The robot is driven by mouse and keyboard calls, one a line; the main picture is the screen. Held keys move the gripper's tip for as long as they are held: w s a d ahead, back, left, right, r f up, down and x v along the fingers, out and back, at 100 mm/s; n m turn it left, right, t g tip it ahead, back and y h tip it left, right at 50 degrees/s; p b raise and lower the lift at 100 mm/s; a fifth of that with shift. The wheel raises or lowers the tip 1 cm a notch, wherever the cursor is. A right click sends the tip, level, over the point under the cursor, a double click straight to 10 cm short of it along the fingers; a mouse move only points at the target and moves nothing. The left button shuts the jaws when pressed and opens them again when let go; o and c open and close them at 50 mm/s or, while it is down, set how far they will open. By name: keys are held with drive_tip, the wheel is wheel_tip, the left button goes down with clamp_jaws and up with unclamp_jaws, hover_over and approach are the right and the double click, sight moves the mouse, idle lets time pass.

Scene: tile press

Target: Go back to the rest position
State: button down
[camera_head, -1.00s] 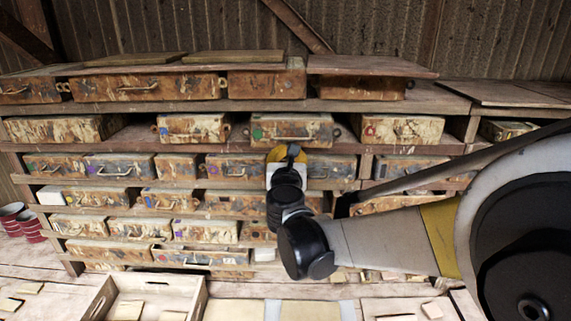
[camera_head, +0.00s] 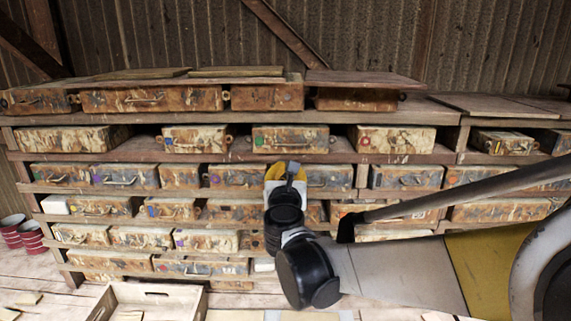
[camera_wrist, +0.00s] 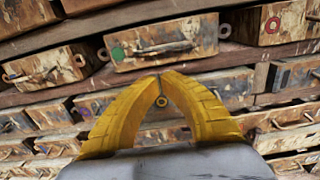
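My gripper (camera_head: 287,172) is raised in front of the drawer rack, seen from behind in the head view. In the wrist view its two yellow fingers (camera_wrist: 160,78) meet at the tips, with nothing held between them. Just beyond the tips in that view is a worn drawer with a green dot (camera_wrist: 119,54) and a bar handle. The same drawer shows above my gripper in the head view (camera_head: 290,145). I cannot tell the exact gap between fingertips and drawers.
The wooden rack (camera_head: 240,117) holds several rows of stained drawers, some jutting out. Loose boards (camera_head: 365,79) lie on top. A wooden crate (camera_head: 200,300) stands at the bottom left of the head view. Red-and-white tins (camera_head: 31,237) are stacked at far left.

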drive_tip(key=s, duration=0.6)
drive_tip(key=s+d+f+m+g+h+b, duration=0.25)
drive_tip(key=s+d+f+m+b, duration=0.35)
drive_tip(key=d+f+m, duration=0.4)
drive_tip(key=s+d+f+m+g+h+b, duration=0.1)
drive_tip(key=s+d+f+m+g+b, duration=0.35)
drive_tip(key=d+f+m+b, duration=0.55)
drive_tip(key=s+a+f+m+g+y+b, duration=0.1)
drive_tip(key=s+f+m+g+y+b, duration=0.1)
drive_tip(key=s+f+m+b, duration=0.2)
drive_tip(key=s+a+f+m+g+y+b, duration=0.1)
drive_tip(key=s+f+m+b, duration=0.4)
drive_tip(key=s+f+m, duration=0.6)
wheel_tip(320, 180, down, 6)
drive_tip(key=shift+s+a+f+m+g+y, duration=0.1)
drive_tip(key=shift+s+a+m+g+y, duration=0.25)
drive_tip(key=shift+g+y, duration=0.25)
